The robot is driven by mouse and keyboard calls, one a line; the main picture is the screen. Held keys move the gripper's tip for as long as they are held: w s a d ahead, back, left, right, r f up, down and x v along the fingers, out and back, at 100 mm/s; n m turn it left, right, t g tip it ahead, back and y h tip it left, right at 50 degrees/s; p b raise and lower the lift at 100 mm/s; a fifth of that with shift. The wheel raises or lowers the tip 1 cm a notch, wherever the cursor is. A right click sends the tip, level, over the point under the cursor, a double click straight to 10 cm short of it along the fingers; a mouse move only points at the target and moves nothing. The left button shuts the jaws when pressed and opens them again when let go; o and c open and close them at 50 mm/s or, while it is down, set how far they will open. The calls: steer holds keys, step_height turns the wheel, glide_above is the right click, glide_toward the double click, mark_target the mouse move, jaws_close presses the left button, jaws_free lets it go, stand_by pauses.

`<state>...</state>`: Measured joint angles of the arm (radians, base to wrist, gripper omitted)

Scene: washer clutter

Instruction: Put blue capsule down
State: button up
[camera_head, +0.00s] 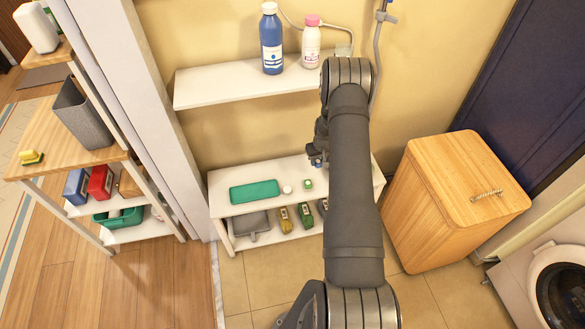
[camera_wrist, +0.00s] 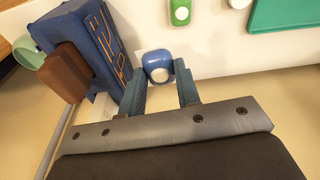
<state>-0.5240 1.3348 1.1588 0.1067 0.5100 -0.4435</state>
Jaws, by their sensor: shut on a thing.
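My gripper (camera_wrist: 161,80) is shut on the blue capsule (camera_wrist: 157,62), a small rounded blue block with a white round spot, held between the fingertips in the wrist view. Behind it is the white top of the low shelf (camera_wrist: 222,50). I cannot tell whether the capsule touches the shelf. In the head view my gripper (camera_head: 318,152) is over the right part of the low shelf (camera_head: 228,176), partly hidden by my arm. A green capsule (camera_head: 307,184) and a white capsule (camera_head: 287,189) stand on the shelf top, left of my gripper.
A green tray (camera_head: 254,190) lies on the shelf top's left part. A blue box (camera_wrist: 88,45) and a brown block (camera_wrist: 66,72) are close left of my fingers in the wrist view. An upper shelf (camera_head: 225,87) holds two bottles. A wooden hamper (camera_head: 440,210) stands right.

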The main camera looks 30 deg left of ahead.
steer(key=s+a+n, duration=0.3)
steer(key=s+a, duration=1)
steer(key=s, duration=0.5)
glide_above(239, 195)
steer(key=shift+n+g, duration=0.3)
steer(key=f, duration=0.6)
steer(key=shift+d, duration=0.35)
steer(key=shift+a+f, duration=0.2)
steer(key=shift+f, duration=1.9)
steer(key=shift+f, duration=0.15)
steer(key=o, duration=1)
steer(key=shift+c, duration=0.2)
